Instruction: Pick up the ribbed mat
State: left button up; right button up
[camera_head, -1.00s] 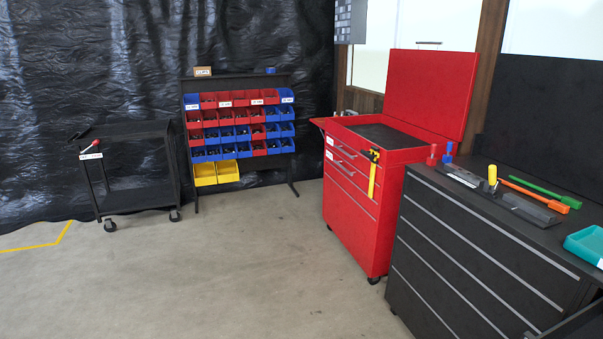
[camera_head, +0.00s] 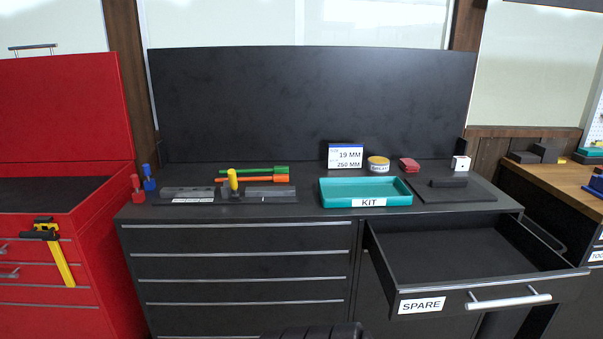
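I cannot make out a mat with clear ribs. A flat dark mat (camera_head: 476,193) lies on the right part of the black bench top, with a small black block (camera_head: 448,182) on it; its surface is too dark to show ribs. A dark ridged shape (camera_head: 313,331) shows at the bottom edge, mostly cut off; I cannot tell what it is. Neither of my grippers can be made out in the view.
A teal KIT tray (camera_head: 366,203) stands left of the mat. The SPARE drawer (camera_head: 470,250) is pulled out below and looks empty. Green and orange tools (camera_head: 255,178) lie further left. A red cabinet (camera_head: 108,240) stands at far left, a wooden bench (camera_head: 560,180) at far right.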

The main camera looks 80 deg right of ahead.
aim_at(447, 190)
jog(key=z, duration=2.5)
jog(key=j, duration=0.1)
